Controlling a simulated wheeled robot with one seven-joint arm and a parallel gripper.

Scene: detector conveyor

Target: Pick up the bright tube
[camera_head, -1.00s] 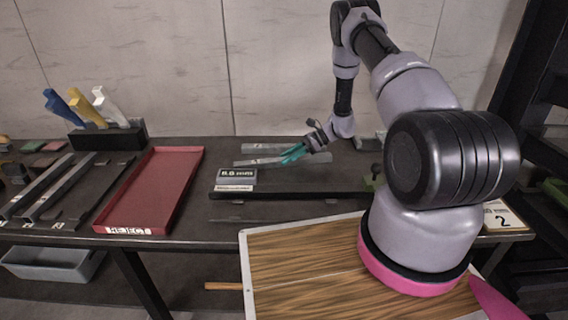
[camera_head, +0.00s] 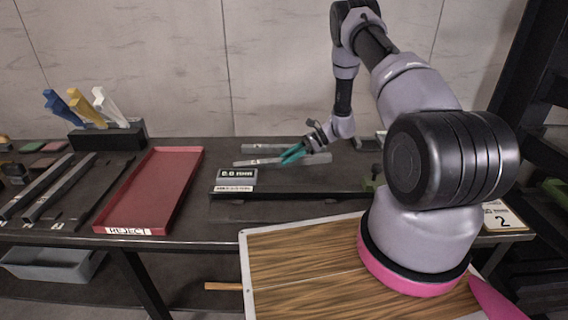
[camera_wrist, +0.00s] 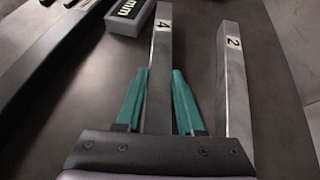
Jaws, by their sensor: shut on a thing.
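A long grey square tube marked 4 (camera_wrist: 161,60) lies between my gripper's teal fingers in the wrist view. My gripper (camera_wrist: 159,88) is shut on this tube, across its sides. In the head view my gripper (camera_head: 293,154) is at the tube's right part, and the tube's left part (camera_head: 250,162) shows behind the display box. A second grey tube marked 2 (camera_wrist: 234,85) lies apart to the right in the wrist view; in the head view it is farther back (camera_head: 270,147). I cannot tell whether the held tube is off the bench.
A display box (camera_head: 236,177) stands in front of the held tube, beside a long black bar (camera_head: 300,194). A red tray marked REJECT (camera_head: 150,190) lies left. Several dark and grey bars lie farther left. A holder (camera_head: 108,137) with coloured tools stands at the back.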

